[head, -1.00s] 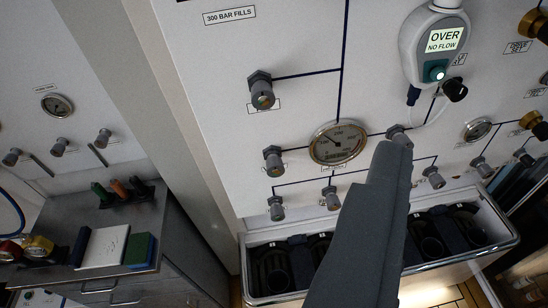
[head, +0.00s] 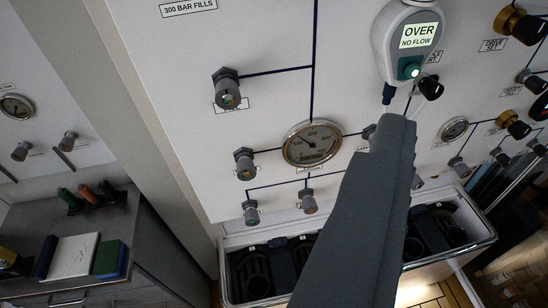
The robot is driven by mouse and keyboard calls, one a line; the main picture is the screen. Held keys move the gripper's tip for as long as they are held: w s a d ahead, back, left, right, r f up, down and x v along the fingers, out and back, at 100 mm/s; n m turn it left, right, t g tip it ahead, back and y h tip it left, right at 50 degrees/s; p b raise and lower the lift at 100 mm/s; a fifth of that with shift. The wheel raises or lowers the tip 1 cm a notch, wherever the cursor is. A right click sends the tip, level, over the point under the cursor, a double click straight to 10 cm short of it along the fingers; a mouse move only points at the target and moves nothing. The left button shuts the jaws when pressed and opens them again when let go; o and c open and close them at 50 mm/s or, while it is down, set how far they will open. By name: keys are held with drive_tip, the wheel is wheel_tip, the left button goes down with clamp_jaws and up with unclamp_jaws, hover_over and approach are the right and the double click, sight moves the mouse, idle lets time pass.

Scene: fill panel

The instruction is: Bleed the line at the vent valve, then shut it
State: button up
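My gripper (head: 394,122) shows as one dark grey shape rising from the bottom edge, its tip in front of the white panel below the meter. Its fingers cannot be told apart. A grey valve knob (head: 369,131) sits right of the round gauge (head: 312,143), partly hidden behind the gripper's left edge; I cannot tell whether they touch. A black knob (head: 431,87) sits up and right of the tip. More grey knobs stand left of and below the gauge, such as one (head: 244,163). I cannot read which knob is labelled as the vent.
A handheld meter (head: 410,45) reading "OVER NO FLOW" hangs above the gripper tip. A metal-rimmed bin (head: 480,247) with dark cylinder wells lies below. Brass-and-black knobs (head: 519,23) are at the right. A bench (head: 98,222) with books stands at the left.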

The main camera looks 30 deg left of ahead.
drive_tip(key=w+d+f+t, duration=0.1)
drive_tip(key=w+f+t, duration=0.1)
drive_tip(key=w+f, duration=0.45)
drive_tip(key=n+g+y, duration=0.4)
drive_tip(key=n+y, duration=0.1)
drive_tip(key=y, duration=0.7)
approach(248, 174)
drive_tip(key=b+x, duration=0.1)
drive_tip(key=x, duration=0.8)
drive_tip(key=shift+w+a, duration=0.2)
drive_tip(key=shift+w, duration=0.1)
drive_tip(key=c, duration=1)
